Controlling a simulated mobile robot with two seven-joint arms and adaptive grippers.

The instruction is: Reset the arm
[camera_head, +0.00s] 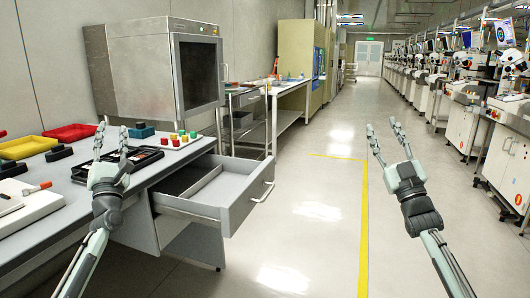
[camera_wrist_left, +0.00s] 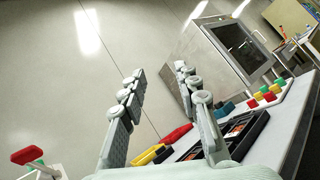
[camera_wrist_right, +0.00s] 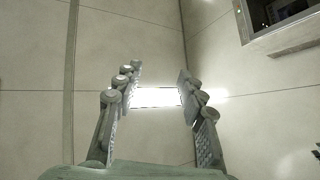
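My left gripper (camera_head: 112,132) is raised above the work table at the left, in front of a black tray (camera_head: 148,158). Its fingers point up and stand apart with nothing between them, as the left wrist view (camera_wrist_left: 160,74) also shows. My right gripper (camera_head: 382,128) is up over the open aisle floor, right of the yellow line. Its fingers are apart and empty in the right wrist view (camera_wrist_right: 159,74). Both grippers are clear of every object. The left hand and forearm hide part of the tray and table.
A grey drawer (camera_head: 226,192) stands pulled out from the table into the aisle. Yellow (camera_head: 25,149) and red (camera_head: 70,133) bins and several small coloured blocks (camera_head: 183,137) are on the table. A steel oven (camera_head: 145,75) stands behind. Machines (camera_head: 508,150) line the right side.

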